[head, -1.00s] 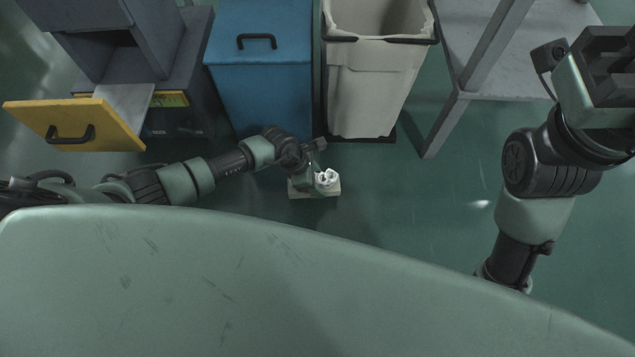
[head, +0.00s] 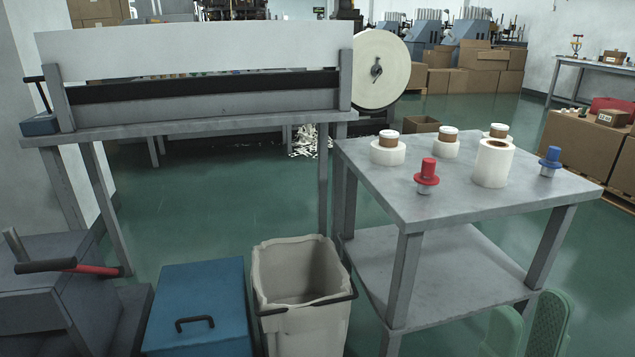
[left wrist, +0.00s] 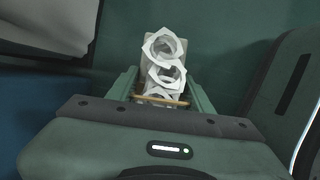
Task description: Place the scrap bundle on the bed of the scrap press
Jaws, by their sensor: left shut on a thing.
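The scrap bundle, a stack of white angular ring-shaped scraps (left wrist: 165,50) with a tan band, is in the left wrist view. My left gripper (left wrist: 162,88) is shut on it, one finger on each side. The left gripper is outside the head view. My right gripper (head: 525,325) is at the bottom right of the head view, its two green fingers apart and empty. A grey machine with a red and black lever (head: 70,266), which looks like the scrap press, is at the lower left of the head view. Its bed is not visible there.
A blue lidded box (head: 200,310) and a pale open bin (head: 300,285) stand right of the machine. A grey table (head: 440,185) holds white rolls and red and blue knobbed pieces. A long grey bench machine (head: 200,108) stands behind. Green floor is open between them.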

